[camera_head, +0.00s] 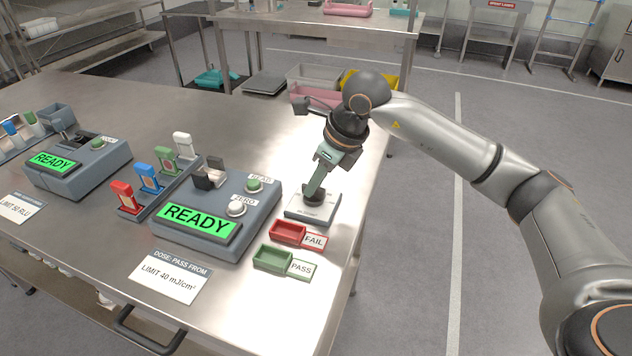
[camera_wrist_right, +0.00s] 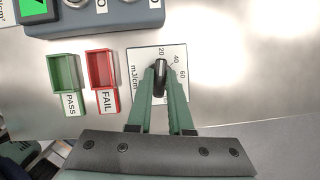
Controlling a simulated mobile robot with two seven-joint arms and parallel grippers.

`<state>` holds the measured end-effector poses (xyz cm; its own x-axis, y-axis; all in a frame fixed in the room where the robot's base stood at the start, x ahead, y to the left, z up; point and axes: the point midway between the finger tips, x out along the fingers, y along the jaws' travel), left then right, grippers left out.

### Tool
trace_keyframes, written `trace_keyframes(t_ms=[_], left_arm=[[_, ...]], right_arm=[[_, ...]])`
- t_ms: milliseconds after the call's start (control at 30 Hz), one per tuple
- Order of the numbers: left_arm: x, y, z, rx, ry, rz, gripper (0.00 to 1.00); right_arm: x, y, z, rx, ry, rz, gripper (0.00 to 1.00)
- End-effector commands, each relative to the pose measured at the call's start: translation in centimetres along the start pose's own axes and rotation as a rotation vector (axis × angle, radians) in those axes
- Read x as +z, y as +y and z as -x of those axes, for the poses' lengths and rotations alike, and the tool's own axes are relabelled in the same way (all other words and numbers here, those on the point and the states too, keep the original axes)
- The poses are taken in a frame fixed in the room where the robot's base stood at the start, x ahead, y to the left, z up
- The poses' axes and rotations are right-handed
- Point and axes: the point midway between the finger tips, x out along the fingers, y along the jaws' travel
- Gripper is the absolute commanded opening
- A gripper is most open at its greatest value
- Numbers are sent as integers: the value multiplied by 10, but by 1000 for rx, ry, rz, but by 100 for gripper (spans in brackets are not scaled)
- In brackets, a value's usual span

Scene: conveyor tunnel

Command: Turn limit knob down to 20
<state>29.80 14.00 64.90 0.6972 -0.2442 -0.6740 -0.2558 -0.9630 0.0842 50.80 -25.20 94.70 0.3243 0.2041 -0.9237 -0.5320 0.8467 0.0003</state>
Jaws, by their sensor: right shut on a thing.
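The limit knob is a black knob (camera_wrist_right: 160,76) on a pale square scale plate (camera_wrist_right: 147,58), marked 20, 40 and 60 in the right wrist view. In the head view the plate (camera_head: 300,212) lies near the table's right edge, with the knob partly hidden under my gripper. My right gripper (camera_head: 315,188) points down and is shut on the knob; its green fingers (camera_wrist_right: 160,82) are on both sides of it in the wrist view. The knob's long shape points roughly toward the 20 mark; the exact reading is hard to tell. My left gripper is not in view.
A red FAIL tray (camera_head: 277,238) and a green PASS tray (camera_head: 259,264) stand close to the plate. A grey device with a green READY screen (camera_head: 197,219) is left of it. A card (camera_head: 170,281) reads LIMIT 40 mJ/cm². The table behind the devices is mostly clear.

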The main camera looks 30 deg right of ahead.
Motion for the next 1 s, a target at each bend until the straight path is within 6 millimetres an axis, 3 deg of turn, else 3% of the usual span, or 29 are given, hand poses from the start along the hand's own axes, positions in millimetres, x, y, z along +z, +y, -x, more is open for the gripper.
trace_keyframes(t_ms=[433,467,700,1000], left_arm=[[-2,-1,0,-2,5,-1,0],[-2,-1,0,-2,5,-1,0],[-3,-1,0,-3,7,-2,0],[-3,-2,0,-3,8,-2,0]], right_arm=[[0,0,1,3,-1,9,0],[0,0,1,3,-1,9,22],[0,0,0,3,0,8,49],[0,0,3,2,-1,7,49]])
